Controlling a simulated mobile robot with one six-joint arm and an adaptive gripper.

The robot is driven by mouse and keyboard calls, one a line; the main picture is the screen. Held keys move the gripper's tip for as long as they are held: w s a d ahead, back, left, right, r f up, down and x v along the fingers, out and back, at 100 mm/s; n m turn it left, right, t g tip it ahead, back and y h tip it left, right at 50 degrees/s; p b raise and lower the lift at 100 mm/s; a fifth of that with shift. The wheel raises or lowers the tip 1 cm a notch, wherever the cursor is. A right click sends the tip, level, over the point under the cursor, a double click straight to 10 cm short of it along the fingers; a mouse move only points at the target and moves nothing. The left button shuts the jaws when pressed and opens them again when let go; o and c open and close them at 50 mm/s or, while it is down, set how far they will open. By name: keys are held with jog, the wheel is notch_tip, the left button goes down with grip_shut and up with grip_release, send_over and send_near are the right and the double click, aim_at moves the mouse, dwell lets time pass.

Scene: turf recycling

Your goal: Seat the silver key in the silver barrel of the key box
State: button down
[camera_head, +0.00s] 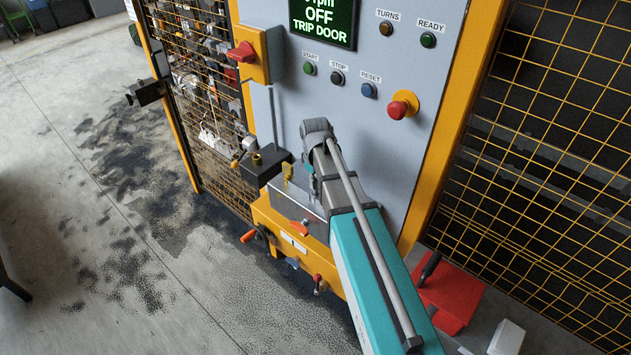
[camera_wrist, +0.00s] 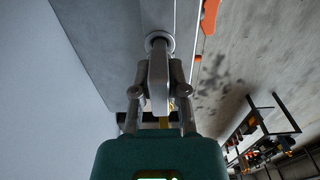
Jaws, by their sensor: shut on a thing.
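In the wrist view my gripper (camera_wrist: 159,91) is shut on the silver key (camera_wrist: 158,78), a grey upright piece between the two fingers. The far end of the key meets a round silver barrel (camera_wrist: 150,39) set in a grey face (camera_wrist: 105,35). The key lines up with the barrel, but I cannot tell how deep it sits or how it is turned. In the head view my own arm hides the key, the silver barrel and my fingertips. A dark box (camera_head: 266,170) with a brass barrel (camera_head: 257,158) on it stands left of my arm.
A yellow tag-like piece (camera_head: 287,172) hangs beside the dark box. Behind are the grey control panel (camera_head: 350,120) with buttons, a red switch (camera_head: 243,52) and a red emergency stop (camera_head: 403,104). Mesh fencing flanks it. A red object (camera_head: 450,292) lies on the floor, right.

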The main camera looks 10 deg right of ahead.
jog(key=shift+f+b, duration=1.05)
jog(key=shift+f, duration=0.1)
jog(key=c, duration=0.6)
grip_release()
jog(key=shift+r, duration=0.25)
notch_tip(320, 180, up, 14)
jog(key=p, duration=1.4)
jog(key=shift+f, duration=0.15)
jog(key=shift+f, duration=0.1)
dwell(0.4)
jog(key=s+f+m+b, duration=0.2)
jog(key=s+f+b, duration=0.3)
jog(key=s+f+m+b, duration=0.2)
jog(key=s+f+b, duration=0.3)
jog(key=f+b, duration=0.1)
jog(key=s+f+m+b, duration=0.3)
jog(key=s+f+b, duration=0.2)
jog(key=s, duration=0.1)
jog(key=shift+f+b, duration=0.4)
